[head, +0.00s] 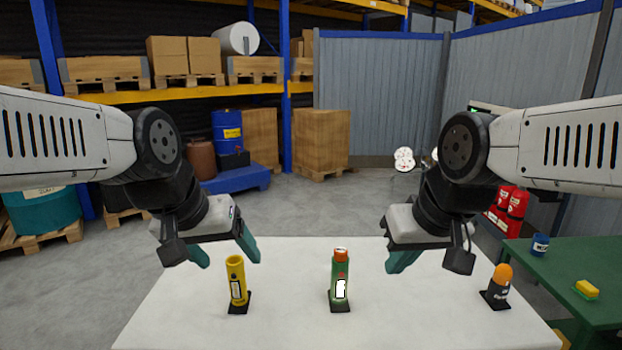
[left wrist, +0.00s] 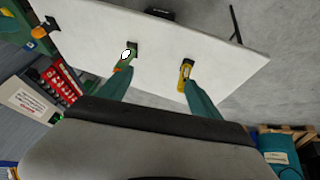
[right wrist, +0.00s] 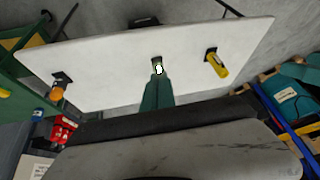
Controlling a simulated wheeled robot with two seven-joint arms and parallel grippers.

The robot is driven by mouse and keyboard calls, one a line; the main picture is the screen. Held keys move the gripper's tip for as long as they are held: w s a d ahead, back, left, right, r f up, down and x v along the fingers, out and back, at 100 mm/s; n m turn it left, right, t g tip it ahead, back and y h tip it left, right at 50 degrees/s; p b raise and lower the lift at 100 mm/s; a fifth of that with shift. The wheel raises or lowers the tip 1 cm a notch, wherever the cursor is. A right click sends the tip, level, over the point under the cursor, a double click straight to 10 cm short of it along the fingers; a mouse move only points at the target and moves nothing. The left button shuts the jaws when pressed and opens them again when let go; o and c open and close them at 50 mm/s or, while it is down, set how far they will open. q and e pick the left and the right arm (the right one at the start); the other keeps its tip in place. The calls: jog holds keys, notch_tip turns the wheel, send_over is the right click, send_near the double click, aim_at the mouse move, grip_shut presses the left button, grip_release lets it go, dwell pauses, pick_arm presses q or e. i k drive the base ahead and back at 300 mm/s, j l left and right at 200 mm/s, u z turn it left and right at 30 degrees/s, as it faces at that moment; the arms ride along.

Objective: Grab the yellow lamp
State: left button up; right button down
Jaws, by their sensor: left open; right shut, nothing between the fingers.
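The yellow lamp (head: 236,281) stands upright on a small black base at the left of the white table (head: 285,330). It also shows in the left wrist view (left wrist: 184,76) and the right wrist view (right wrist: 217,64). My left gripper (head: 227,258) is open and empty, above and behind the lamp, its teal fingers apart. A green lamp with an orange top (head: 340,278) stands in the table's middle. A black lamp with an orange dome (head: 500,284) stands at the right. My right gripper (head: 402,262) is shut and empty, between the green and black lamps.
A green side table (head: 590,265) at the right holds a blue can (head: 540,244) and a yellow sponge-like block (head: 587,290). Red extinguisher-like items (head: 508,210) stand behind it. The white table is clear between the lamps.

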aim_at(240, 297)
jog(key=i+u, duration=0.1)
jog(key=u, duration=0.3)
jog(key=i+j+u, duration=0.1)
jog(key=u, duration=0.25)
jog(key=i+u, duration=0.15)
jog(key=u, duration=0.25)
